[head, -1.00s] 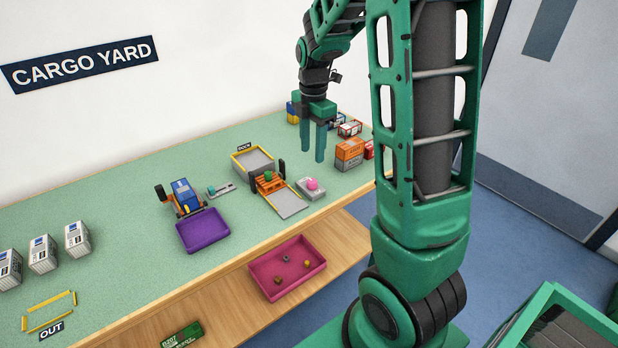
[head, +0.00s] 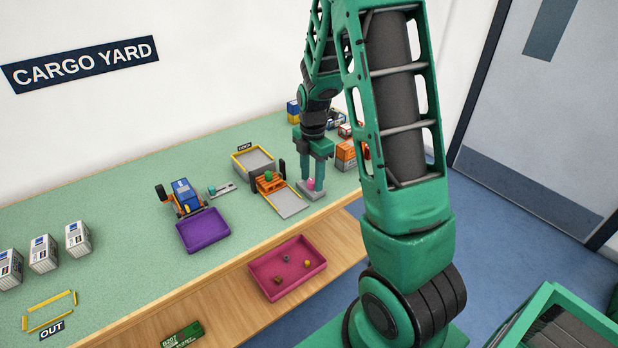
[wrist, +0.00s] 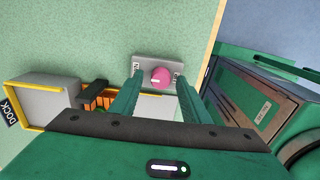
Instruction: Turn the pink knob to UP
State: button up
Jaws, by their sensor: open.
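The pink knob (head: 311,184) sits on a small grey control box (head: 310,194) near the front edge of the green table. In the wrist view the knob (wrist: 161,77) is round with a pale pointer mark toward its left side. Labels show at both ends of the box (wrist: 150,60), too small to read surely. My gripper (wrist: 160,85) is open and points down over the box. Its two fingers stand on either side of the knob in the picture. I cannot tell whether they touch it.
An orange gantry (head: 269,184) and the dock tray (head: 252,163) stand just left of the box. Stacked orange containers (head: 345,154) stand to the right. A purple tray (head: 204,231) and a blue-orange crane (head: 186,196) are farther left. A pink tray (head: 282,282) lies on the lower shelf.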

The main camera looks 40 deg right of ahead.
jog(key=shift+c, duration=0.6)
jog(key=c, duration=1)
jog(key=shift+o, duration=0.2)
jog(key=shift+a, duration=0.2)
jog(key=shift+d, duration=0.15)
